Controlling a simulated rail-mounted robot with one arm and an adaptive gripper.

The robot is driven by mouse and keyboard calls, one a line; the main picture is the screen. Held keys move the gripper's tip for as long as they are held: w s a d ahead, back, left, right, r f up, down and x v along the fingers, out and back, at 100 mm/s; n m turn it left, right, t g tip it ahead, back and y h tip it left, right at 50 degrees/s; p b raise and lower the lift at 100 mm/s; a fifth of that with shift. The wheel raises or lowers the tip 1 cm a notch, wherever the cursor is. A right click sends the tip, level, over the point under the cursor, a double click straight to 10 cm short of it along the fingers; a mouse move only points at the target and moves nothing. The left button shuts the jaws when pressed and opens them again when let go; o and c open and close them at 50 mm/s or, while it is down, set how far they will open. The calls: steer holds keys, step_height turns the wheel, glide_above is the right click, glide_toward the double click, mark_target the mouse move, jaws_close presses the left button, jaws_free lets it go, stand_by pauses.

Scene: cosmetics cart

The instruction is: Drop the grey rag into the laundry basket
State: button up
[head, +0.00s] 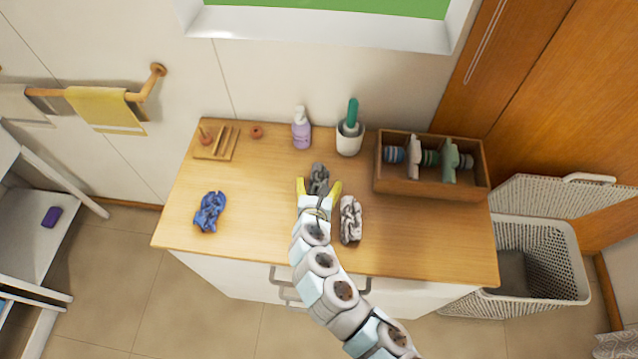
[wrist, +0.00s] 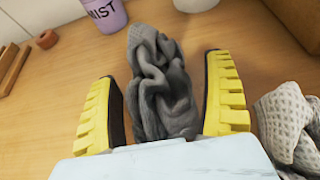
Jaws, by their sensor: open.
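The grey rag (head: 319,178) lies crumpled on the wooden cabinet top, toward the back middle. My gripper (head: 320,186) is open, with its yellow fingers on either side of the rag. In the wrist view the rag (wrist: 160,85) lies between the two yellow fingers of my gripper (wrist: 166,100), with a gap showing on at least the right side. Its near end is hidden behind the gripper body. The white laundry basket (head: 540,260) stands on the floor right of the cabinet, its perforated lid (head: 560,203) raised. Something dark grey-brown shows inside it.
A light patterned rag (head: 350,220) lies just right of my gripper, and a blue rag (head: 210,212) lies left. Behind stand a purple bottle (head: 301,128) and a white cup (head: 349,138) with a green-handled item. A wooden box (head: 432,190) occupies the back right.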

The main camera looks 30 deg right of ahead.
steer(key=shift+p+v, duration=0.3)
steer(key=shift+v, duration=5.55)
